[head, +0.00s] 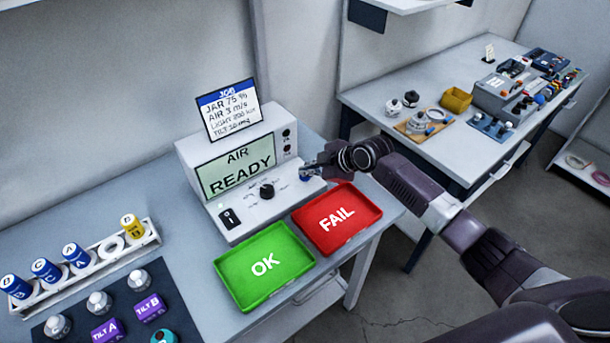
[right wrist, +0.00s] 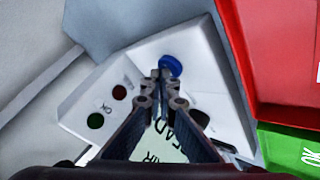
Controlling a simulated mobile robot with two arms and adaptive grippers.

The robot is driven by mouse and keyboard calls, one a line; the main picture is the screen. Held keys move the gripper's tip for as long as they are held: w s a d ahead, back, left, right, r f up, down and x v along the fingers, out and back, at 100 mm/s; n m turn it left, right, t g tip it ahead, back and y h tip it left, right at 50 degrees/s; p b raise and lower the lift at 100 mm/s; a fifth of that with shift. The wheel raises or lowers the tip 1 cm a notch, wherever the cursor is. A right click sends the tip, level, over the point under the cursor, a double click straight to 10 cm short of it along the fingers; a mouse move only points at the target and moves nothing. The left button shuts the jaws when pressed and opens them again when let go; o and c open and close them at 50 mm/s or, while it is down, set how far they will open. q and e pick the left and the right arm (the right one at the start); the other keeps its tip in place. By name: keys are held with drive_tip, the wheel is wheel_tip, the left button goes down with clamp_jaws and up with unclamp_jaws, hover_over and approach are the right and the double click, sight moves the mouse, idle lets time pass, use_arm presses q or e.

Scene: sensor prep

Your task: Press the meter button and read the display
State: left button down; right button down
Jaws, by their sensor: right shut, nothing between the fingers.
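The white meter (head: 240,195) stands on the near bench. Its display (head: 236,166) reads "AIR READY". A blue button (right wrist: 171,64) sits on the meter's sloped front; in the head view it is mostly hidden by my gripper. My right gripper (head: 308,171) is shut and empty, its tips at the button. In the right wrist view the fingertips (right wrist: 160,74) overlap the button's near edge; I cannot tell whether they touch it. A dark knob (head: 266,190) and a black switch (head: 230,218) are on the same panel. My left gripper is not in view.
A job card (head: 229,110) stands on the meter. A green OK tray (head: 238,287) and a red FAIL tray (head: 312,243) lie in front. A rack (head: 90,270) of colored pieces is at left. A second bench (head: 375,97) holds other equipment.

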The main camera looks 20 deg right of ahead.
drive_tip(key=shift+f, duration=0.2)
drive_tip(key=shift+r, duration=0.15)
drive_tip(key=shift+r+p, duration=0.65)
drive_tip(key=shift+r, duration=0.1)
drive_tip(key=shift+r, duration=0.1)
wheel_tip(320, 180, up, 5)
drive_tip(key=p, duration=0.4)
idle(0.4)
idle(0.5)
